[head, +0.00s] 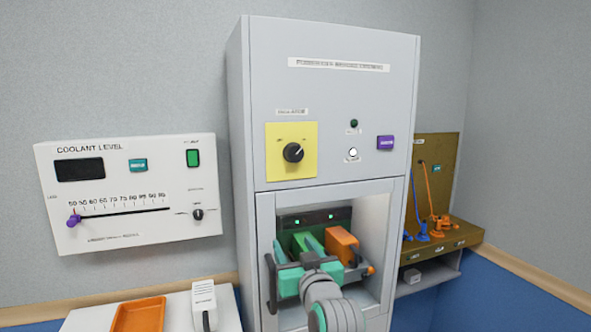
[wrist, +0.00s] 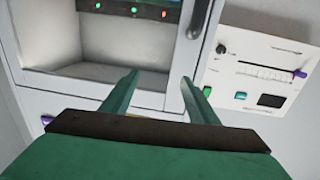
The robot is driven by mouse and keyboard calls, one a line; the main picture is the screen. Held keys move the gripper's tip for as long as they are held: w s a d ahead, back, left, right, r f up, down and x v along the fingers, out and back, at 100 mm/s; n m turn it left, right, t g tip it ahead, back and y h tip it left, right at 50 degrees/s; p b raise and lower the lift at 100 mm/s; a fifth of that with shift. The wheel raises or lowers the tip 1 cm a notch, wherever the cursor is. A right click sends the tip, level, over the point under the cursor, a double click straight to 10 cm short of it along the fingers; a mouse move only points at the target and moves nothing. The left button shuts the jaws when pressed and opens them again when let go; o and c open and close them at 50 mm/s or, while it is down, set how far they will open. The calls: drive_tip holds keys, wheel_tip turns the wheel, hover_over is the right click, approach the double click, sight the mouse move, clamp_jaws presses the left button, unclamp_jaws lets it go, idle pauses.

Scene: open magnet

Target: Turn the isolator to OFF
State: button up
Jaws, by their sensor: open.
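The isolator is likely the black rotary knob (head: 293,152) on a yellow plate (head: 278,172), on the upper front of the tall grey cabinet (head: 340,95). Its small markings are too blurred to read, so I cannot tell its setting. The knob is outside the wrist view. My gripper (head: 306,238) is open, below the knob and in front of the cabinet's lower opening. In the wrist view my two green fingers (wrist: 160,77) stand apart with nothing between them. They are clear of the knob.
The coolant level panel (head: 130,190) hangs left of the cabinet and also shows in the wrist view (wrist: 260,72). A vertical handle (head: 270,284) edges the lower opening. An orange tray (head: 138,316) lies at lower left. A brown rack (head: 455,235) stands at right.

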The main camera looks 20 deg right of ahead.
wheel_tip(320, 180, up, 13)
drive_tip(key=s+d+n, duration=0.1)
drive_tip(key=s+d, duration=0.1)
drive_tip(key=n, duration=0.1)
approach(293, 153)
drive_tip(key=shift+y, duration=0.3)
drive_tip(key=w, duration=0.5)
drive_tip(key=w+d, duration=0.1)
drive_tip(key=w, duration=0.2)
drive_tip(key=shift+w, duration=0.2)
drive_tip(key=shift+w+f, duration=0.1)
drive_tip(key=shift+w, duration=0.2)
drive_tip(key=shift+a, duration=0.2)
drive_tip(key=shift+s+d, duration=0.1)
drive_tip(key=shift+d, duration=0.25)
drive_tip(key=shift+c, duration=0.9)
drive_tip(key=shift+s, duration=0.1)
drive_tip(key=c, duration=0.9)
